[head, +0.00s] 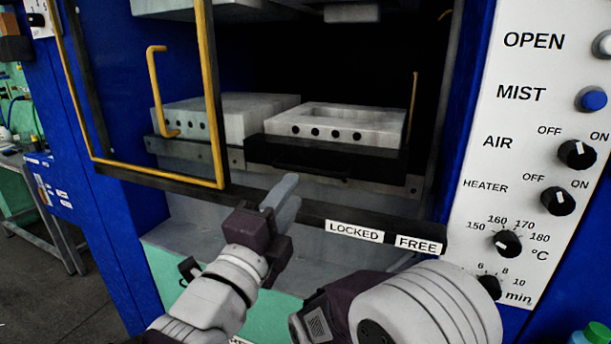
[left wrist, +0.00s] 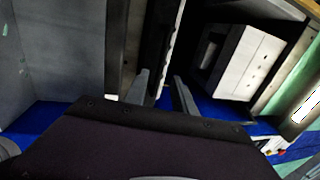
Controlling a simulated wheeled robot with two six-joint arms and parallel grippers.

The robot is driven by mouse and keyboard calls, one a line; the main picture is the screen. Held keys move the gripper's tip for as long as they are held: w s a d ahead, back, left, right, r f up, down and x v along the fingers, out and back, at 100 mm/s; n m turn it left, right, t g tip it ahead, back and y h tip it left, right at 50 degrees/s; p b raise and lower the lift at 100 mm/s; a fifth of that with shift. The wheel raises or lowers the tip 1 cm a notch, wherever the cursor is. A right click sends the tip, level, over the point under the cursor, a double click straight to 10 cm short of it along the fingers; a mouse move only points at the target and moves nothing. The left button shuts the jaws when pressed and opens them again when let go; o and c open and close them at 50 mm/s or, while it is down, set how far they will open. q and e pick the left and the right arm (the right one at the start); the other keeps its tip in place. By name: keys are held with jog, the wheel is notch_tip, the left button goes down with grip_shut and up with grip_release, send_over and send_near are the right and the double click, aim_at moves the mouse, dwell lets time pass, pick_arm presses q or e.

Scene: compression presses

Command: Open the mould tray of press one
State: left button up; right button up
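Press one appears to be the blue machine (head: 465,130) in front of me. Inside its opening, a black tray front (head: 375,165) with a dark bar-like handle lies under a pale mould block (head: 390,128) with a row of holes. My left gripper (head: 283,193) is in front of and below the tray front, its fingers pointing toward it. In the left wrist view, the two fingers (left wrist: 160,80) stand apart with nothing clearly held between them. Whether they touch the handle cannot be told.
A yellow-framed guard (head: 220,150) stands at the left of the opening. A second pale block (head: 185,118) sits left of the tray. A dark bar (head: 285,211) with LOCKED and FREE labels crosses below. A control panel (head: 525,170) is at the right.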

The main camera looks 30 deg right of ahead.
aim_at(306, 171)
pick_arm(q)
jog(key=x, duration=0.8)
jog(key=shift+w+p, duration=0.15)
jog(key=shift+p, duration=0.2)
jog(key=shift+c, duration=0.3)
grip_shut()
dwell(0.6)
